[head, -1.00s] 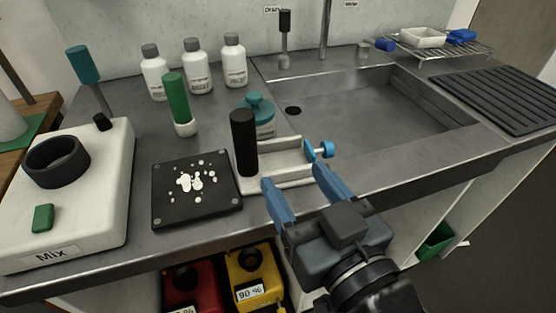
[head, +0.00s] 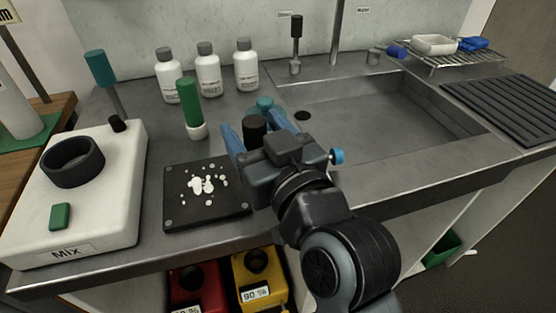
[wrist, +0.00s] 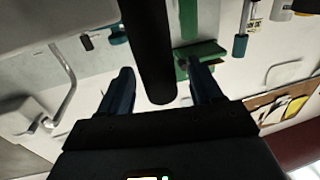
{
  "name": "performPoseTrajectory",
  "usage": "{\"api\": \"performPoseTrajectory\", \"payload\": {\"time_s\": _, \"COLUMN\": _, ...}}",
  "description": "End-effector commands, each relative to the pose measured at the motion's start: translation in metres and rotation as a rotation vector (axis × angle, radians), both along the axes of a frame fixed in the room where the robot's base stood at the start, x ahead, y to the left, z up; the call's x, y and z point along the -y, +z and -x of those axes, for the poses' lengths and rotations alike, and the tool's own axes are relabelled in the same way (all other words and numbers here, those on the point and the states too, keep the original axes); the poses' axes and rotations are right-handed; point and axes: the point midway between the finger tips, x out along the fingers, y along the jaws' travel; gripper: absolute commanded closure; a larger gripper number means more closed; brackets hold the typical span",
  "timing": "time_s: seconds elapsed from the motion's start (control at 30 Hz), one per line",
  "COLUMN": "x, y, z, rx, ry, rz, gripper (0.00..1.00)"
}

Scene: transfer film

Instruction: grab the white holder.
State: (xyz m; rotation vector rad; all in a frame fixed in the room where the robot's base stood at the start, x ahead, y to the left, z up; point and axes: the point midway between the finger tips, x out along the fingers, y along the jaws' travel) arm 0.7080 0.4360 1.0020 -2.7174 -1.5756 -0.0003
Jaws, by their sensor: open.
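The white holder is mostly hidden behind my gripper and arm in the head view. Its blue knob (head: 337,156) shows to the right of my gripper. A black upright cylinder (head: 255,128), standing at the holder's left end, shows between my fingers. My gripper (head: 251,122) is open, with its two blue fingers on either side of the cylinder. In the wrist view, the black cylinder (wrist: 153,45) reaches down between the two fingers of my gripper (wrist: 161,73), with gaps on both sides. I cannot tell whether a finger touches it.
A black plate (head: 205,194) with white spots lies left of my gripper. A green-capped tube (head: 189,106) and a teal-topped jar (head: 265,104) stand behind. White bottles (head: 207,74) line the wall. The sink (head: 385,120) is to the right, the Mix device (head: 85,190) far left.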

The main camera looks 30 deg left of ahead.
Motion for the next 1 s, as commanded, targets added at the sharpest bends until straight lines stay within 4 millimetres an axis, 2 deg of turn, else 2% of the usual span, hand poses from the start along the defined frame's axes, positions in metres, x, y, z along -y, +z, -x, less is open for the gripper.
{"api": "performPoseTrajectory", "payload": {"time_s": 0.17, "x": 0.0002, "y": -0.0003, "z": -0.0001, "rx": 0.0, "ry": -0.001, "rz": 0.0, "gripper": 0.35}}
{"api": "performPoseTrajectory", "payload": {"time_s": 0.83, "x": 0.0005, "y": -0.0004, "z": -0.0001, "rx": 0.0, "ry": -0.001, "rz": 0.001, "gripper": 0.99}}
{"api": "performPoseTrajectory", "payload": {"time_s": 1.0, "x": 0.0005, "y": 0.0001, "z": -0.0001, "rx": 0.001, "ry": -0.001, "rz": 0.0, "gripper": 1.0}}
